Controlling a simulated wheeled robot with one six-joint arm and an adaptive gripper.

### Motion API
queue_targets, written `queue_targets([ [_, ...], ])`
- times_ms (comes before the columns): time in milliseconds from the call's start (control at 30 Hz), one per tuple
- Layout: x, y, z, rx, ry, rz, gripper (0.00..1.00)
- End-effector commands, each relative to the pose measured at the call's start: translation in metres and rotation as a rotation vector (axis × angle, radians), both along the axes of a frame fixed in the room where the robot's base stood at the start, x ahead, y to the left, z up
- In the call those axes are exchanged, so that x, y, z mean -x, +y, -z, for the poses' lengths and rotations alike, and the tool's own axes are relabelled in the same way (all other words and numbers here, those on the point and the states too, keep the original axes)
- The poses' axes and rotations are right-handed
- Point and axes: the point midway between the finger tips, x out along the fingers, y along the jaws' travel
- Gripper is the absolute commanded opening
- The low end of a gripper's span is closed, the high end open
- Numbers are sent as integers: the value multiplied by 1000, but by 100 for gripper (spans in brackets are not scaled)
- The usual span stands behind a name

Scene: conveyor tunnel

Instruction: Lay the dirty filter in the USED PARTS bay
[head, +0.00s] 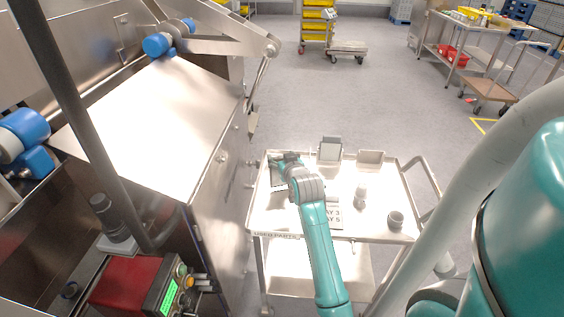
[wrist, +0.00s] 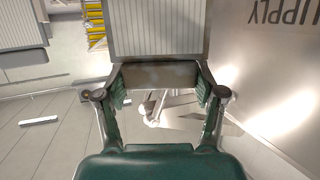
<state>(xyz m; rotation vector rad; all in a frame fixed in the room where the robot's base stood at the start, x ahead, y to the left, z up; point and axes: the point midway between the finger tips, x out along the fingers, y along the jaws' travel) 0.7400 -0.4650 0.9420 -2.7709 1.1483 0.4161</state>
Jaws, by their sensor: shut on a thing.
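The dirty filter (wrist: 157,28) is a pleated grey panel with a dull, stained metal edge, seen large at the top of the wrist view. My gripper (wrist: 160,92) is shut on it, with one finger at each side of the edge. In the head view my gripper (head: 284,164) is over the back left part of the white cart, and the filter is mostly hidden by the wrist. The USED PARTS label (head: 276,235) is on the cart's front left edge. I cannot tell whether the filter touches the cart top.
The cart (head: 290,221) also bears an upright grey panel in a holder (head: 330,149), an empty-looking bin (head: 370,158), a small pale bottle (head: 360,194), a dark cup (head: 396,220) and a printed sheet (head: 334,216). The steel machine (head: 215,205) stands close on the left.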

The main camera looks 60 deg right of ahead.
Motion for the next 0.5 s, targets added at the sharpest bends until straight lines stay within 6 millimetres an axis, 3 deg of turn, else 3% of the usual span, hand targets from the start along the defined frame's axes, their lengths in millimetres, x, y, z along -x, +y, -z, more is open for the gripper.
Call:
queue_targets([
  [100,0,0,13,-1,1,0,6],
  [467,0,0,16,-1,1,0,6],
  [500,0,0,16,-1,1,0,74],
])
